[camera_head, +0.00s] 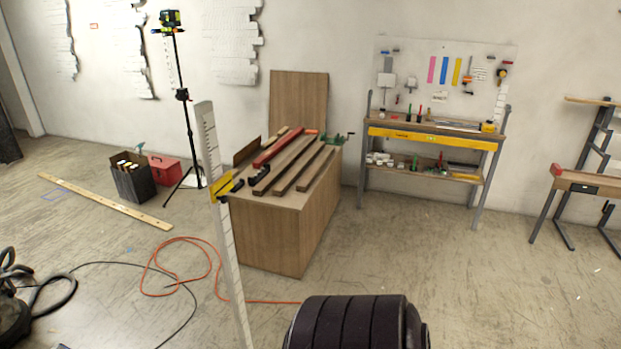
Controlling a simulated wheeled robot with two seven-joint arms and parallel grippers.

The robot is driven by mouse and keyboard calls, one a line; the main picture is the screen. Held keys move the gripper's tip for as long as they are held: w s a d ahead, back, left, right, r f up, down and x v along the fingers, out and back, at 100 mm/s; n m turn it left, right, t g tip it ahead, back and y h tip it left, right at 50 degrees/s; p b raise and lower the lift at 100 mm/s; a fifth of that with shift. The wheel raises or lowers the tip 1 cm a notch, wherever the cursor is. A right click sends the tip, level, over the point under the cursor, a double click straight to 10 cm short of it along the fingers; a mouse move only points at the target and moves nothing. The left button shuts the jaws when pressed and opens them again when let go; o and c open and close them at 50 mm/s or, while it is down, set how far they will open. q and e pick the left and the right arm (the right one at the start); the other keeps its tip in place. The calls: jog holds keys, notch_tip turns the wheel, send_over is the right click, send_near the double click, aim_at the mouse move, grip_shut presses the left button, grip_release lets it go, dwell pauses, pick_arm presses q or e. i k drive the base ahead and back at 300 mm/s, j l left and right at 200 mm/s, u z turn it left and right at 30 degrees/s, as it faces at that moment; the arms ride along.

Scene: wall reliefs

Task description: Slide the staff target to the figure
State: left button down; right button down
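A tall white graduated staff (228,255) stands left of centre, leaning slightly, with dark marks along its edge. The yellow staff target (220,186) sits on it a little below the top, level with the top of the wooden box behind. A small black part shows at the target's right side. The staff's figures are too small to read, so I cannot tell which one the target is at. The staff's foot is cut off by the bottom edge. Neither of my grippers is in view.
A wooden box (270,240) bearing several bars stands right behind the staff. An orange hose (185,290) lies on the floor to the left. A black tripod (186,120) and a workbench (430,133) stand farther back. A dark ribbed cylinder (350,325) fills the bottom centre.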

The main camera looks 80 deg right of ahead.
aim_at(219, 188)
jog(key=z, duration=1.85)
